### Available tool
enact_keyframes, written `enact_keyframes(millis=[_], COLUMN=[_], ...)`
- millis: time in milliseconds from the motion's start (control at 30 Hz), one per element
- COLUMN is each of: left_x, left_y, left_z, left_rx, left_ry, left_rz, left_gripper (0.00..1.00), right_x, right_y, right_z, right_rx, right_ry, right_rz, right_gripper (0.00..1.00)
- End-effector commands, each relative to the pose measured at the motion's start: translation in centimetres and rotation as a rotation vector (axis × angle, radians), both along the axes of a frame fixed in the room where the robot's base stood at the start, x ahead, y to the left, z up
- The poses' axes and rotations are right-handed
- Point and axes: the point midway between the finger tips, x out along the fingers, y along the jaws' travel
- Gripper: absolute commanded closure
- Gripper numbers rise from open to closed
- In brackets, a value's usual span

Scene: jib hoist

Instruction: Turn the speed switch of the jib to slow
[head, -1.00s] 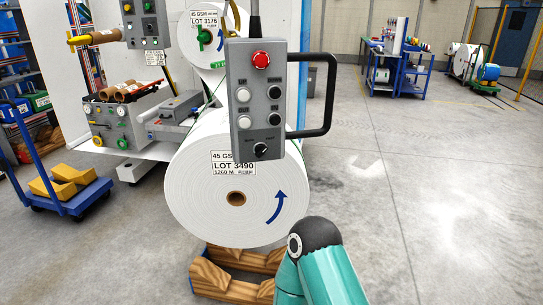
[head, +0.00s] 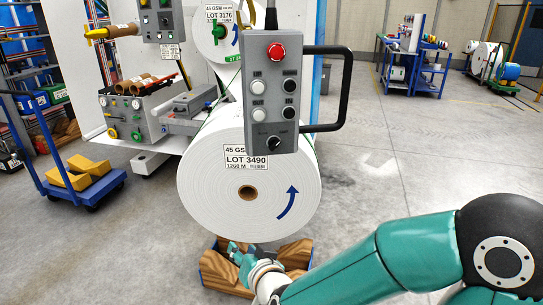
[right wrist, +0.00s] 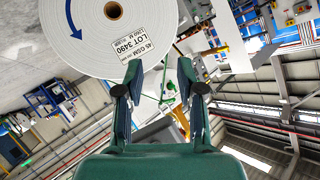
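The grey jib pendant (head: 255,105) hangs upright from its cable in front of the large white roll. Its speed switch (head: 273,143) is a black knob at the bottom of the face, with small labels above it to left and right; its exact setting is too small to read surely. My right gripper (head: 238,252) is low in front of the wooden cradle, below the roll and well below the pendant. In the right wrist view its fingers (right wrist: 160,88) are apart with nothing between them. I cannot make out the pendant there. My left gripper is not in view.
The white roll LOT 3490 (head: 215,190) rests close behind the pendant, above a wooden cradle (head: 292,255). A black handle (head: 346,90) juts from the pendant's right side. A blue cart (head: 85,190) stands left.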

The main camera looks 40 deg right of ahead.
Motion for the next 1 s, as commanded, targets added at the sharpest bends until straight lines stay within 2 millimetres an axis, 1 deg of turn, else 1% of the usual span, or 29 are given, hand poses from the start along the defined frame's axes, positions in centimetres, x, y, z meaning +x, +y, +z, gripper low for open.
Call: enact_keyframes(millis=[33, 67, 100, 200, 300, 433, 567, 767, 800, 833, 1000], left_x=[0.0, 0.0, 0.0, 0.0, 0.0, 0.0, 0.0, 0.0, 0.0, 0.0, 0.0], left_y=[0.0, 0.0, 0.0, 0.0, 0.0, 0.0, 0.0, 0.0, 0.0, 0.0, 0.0], left_z=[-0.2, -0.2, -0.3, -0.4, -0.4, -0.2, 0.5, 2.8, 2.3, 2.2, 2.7], left_rx=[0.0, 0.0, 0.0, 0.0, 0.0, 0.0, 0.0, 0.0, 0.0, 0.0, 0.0], left_ry=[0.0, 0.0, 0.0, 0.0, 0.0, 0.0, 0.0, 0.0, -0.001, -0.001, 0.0], left_rz=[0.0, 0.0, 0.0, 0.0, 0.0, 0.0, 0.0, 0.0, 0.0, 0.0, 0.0], left_gripper=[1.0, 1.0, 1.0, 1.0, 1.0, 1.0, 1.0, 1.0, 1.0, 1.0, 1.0], right_x=[-0.6, -1.0, -1.7, -3.8, -5.6, -6.8, -6.4, -4.3, -3.6, -3.0, 0.5], right_y=[-1.1, -1.8, -2.7, -4.8, -6.4, -7.5, -8.0, -9.0, -9.3, -9.6, -11.1], right_z=[4.4, 6.4, 8.8, 13.3, 16.0, 17.5, 18.0, 18.1, 17.7, 17.7, 17.7], right_rx=[0.016, 0.028, 0.045, 0.087, 0.124, 0.149, 0.149, 0.147, 0.149, 0.149, 0.15], right_ry=[-0.11, -0.161, -0.222, -0.342, -0.416, -0.459, -0.465, -0.456, -0.46, -0.462, -0.462], right_rz=[-0.059, -0.094, -0.138, -0.232, -0.296, -0.341, -0.352, -0.351, -0.351, -0.353, -0.349], right_gripper=[0.62, 0.62, 0.62, 0.62, 0.62, 0.62, 0.62, 0.62, 0.62, 0.62, 0.62])
